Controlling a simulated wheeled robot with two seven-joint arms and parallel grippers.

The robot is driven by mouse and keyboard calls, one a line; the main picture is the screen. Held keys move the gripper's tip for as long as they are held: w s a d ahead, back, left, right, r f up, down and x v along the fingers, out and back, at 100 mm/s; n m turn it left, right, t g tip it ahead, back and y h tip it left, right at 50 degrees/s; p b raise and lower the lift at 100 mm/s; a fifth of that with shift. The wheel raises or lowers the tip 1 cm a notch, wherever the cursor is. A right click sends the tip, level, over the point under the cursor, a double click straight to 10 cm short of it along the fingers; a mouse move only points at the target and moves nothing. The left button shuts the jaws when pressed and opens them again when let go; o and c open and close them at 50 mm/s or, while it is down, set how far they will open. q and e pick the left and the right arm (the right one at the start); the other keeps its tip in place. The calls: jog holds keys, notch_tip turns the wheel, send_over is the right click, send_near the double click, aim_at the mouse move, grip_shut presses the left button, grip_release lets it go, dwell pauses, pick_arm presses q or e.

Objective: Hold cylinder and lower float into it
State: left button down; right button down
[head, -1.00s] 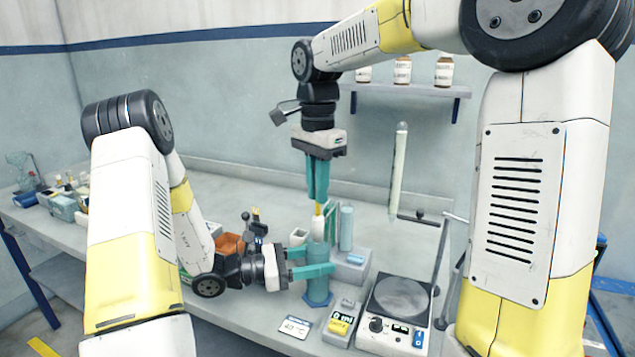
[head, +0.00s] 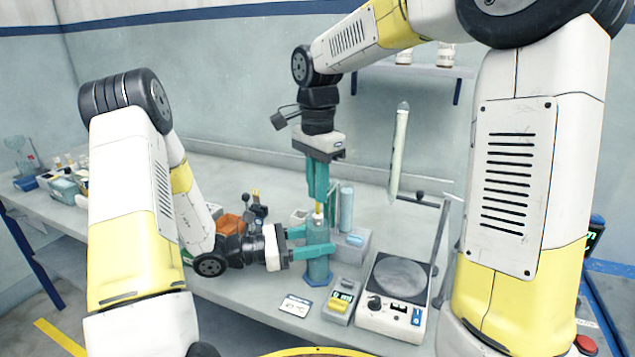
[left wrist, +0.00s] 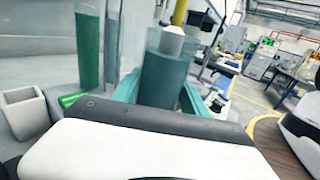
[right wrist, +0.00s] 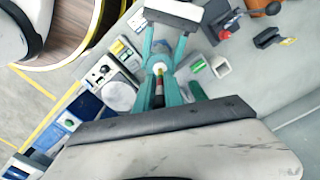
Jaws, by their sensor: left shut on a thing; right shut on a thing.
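The teal-blue cylinder (head: 318,266) stands upright on the bench. My left gripper (head: 312,246) is shut around its upper part from the left; the cylinder also shows between its fingers in the left wrist view (left wrist: 165,75). My right gripper (head: 318,196) points down directly above the cylinder and is shut on the float. The float (head: 318,211), with a yellow stem and white body, is upright at the cylinder's mouth. In the left wrist view the white float body (left wrist: 172,42) shows at the rim, its lower part within the cylinder. In the right wrist view the float's stem (right wrist: 159,92) runs between my right fingers.
A hotplate (head: 396,285) with a stand is to the right. A small meter (head: 342,300) and a card (head: 296,305) lie in front. A grey block holding a tall tube (head: 346,208) is just behind the cylinder. An orange container (head: 230,225) is at the left.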

aim_at(318, 214)
jog(key=shift+f, duration=3.5)
jog(key=shift+f, duration=0.1)
jog(key=c, duration=1.4)
grip_release()
jog(key=shift+o, duration=0.2)
notch_tip(318, 214, up, 12)
jog(key=shift+r, duration=0.1)
pick_arm(q)
jog(key=c, duration=0.5)
grip_release()
